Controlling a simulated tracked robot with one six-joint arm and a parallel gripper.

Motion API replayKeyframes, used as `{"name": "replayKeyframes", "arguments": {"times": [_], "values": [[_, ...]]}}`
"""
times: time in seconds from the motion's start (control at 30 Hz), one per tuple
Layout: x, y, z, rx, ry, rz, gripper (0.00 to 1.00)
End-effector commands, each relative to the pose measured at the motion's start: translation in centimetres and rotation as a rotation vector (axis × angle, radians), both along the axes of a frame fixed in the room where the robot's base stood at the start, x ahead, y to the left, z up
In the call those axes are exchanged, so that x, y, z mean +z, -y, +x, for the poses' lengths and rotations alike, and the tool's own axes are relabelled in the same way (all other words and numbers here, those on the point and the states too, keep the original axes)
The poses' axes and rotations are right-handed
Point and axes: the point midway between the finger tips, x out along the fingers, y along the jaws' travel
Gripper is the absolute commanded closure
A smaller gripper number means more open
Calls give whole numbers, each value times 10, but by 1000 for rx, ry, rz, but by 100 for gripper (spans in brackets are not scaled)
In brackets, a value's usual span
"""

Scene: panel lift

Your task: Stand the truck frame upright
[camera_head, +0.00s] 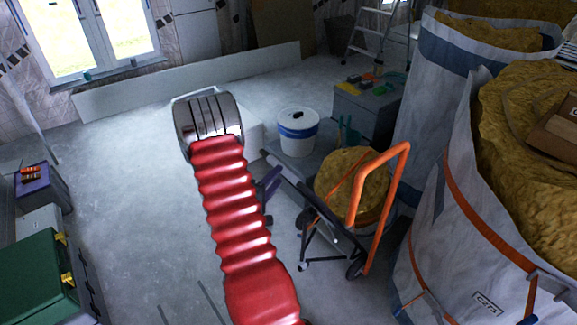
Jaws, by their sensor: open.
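The truck frame is a hand truck with an orange tubular handle (398,165), dark bars and small black wheels (356,268). It leans tilted at the right of centre, with a long dark bar reaching up left towards my arm. My red ribbed arm rises through the middle to a dark and silver joint and hides what is behind it. Purple-grey parts beside the red sleeve look like the fingers of my gripper (272,198). They are apart, left of the truck frame, with nothing seen between them. Most of the gripper is hidden, and I cannot tell whether it touches the frame.
A round container of yellow-brown material (352,178) stands close against the truck frame. Large white sacks (455,225) crowd the right. A white bucket (298,131) and grey box (366,112) stand behind. Green and purple cases lie at left.

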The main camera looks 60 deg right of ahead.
Motion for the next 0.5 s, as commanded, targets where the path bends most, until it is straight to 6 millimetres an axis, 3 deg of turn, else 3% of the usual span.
{"name": "replayKeyframes", "arguments": {"times": [0.5], "values": [[-5, 78, -7, -2, 0, 0, 59]]}}
